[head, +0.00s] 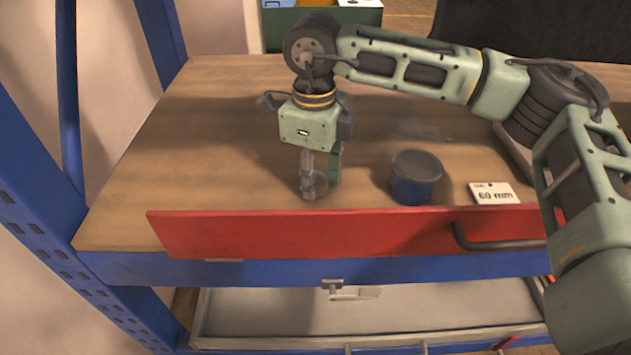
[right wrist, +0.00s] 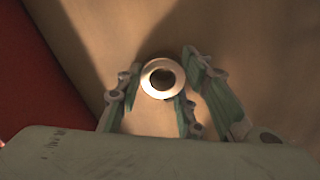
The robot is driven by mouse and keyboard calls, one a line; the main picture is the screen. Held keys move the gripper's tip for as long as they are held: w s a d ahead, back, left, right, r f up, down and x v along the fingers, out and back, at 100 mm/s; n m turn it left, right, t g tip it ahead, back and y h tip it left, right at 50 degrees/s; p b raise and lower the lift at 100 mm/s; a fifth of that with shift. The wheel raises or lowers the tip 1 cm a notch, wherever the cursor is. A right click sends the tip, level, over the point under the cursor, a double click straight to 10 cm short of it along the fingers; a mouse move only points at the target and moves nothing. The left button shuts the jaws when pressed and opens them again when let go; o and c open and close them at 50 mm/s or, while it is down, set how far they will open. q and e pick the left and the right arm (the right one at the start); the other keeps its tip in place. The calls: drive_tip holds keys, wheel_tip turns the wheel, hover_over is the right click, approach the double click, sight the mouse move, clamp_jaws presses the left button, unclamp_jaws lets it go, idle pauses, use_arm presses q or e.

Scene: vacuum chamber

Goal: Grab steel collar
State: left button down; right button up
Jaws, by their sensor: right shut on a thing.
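The steel collar (right wrist: 148,88) is a shiny ring with a dark round hole, seen between the fingers in the right wrist view. In the head view the collar (head: 319,185) shows only in part, low at the fingertips, behind the red drawer front. My right gripper (head: 320,182) points down over the wooden surface and is shut on the collar; in the right wrist view its fingers (right wrist: 158,84) stand on either side of it. I cannot tell whether the collar touches the wood. My left gripper is not in view.
A dark blue round container (head: 413,184) stands to the right of the gripper. A white card marked 60 mm (head: 494,194) lies farther right. The red drawer front (head: 330,235) with a dark handle runs along the near edge. The wood at left is clear.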

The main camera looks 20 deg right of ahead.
clamp_jaws()
